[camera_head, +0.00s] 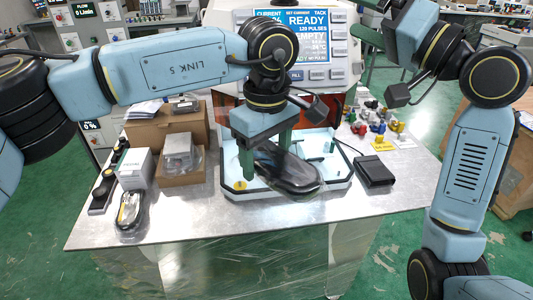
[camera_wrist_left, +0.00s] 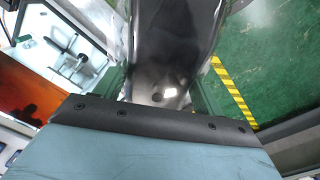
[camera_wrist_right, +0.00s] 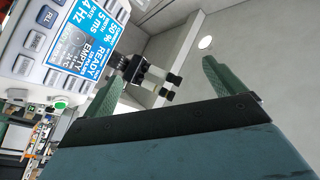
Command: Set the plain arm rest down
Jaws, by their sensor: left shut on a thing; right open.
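A glossy dark arm rest (camera_head: 295,178) is in my left gripper (camera_head: 265,155), over the pale tray-like fixture (camera_head: 336,183) on the metal table. The left wrist view shows its dark surface (camera_wrist_left: 165,50) between the green fingers. Whether its underside touches the fixture cannot be told. My left gripper is shut on it. A second dark arm rest (camera_head: 131,212), with a lighter top, lies at the table's left front. My right gripper (camera_head: 382,42) is raised at the upper right, open and empty; the right wrist view shows its spread fingers (camera_wrist_right: 160,85).
A machine with a blue READY screen (camera_head: 301,35) stands behind the fixture. Cardboard boxes (camera_head: 160,132) stand on the left. A black box (camera_head: 374,171) and several small coloured parts (camera_head: 371,122) are to the right. The front table strip (camera_head: 240,222) is clear.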

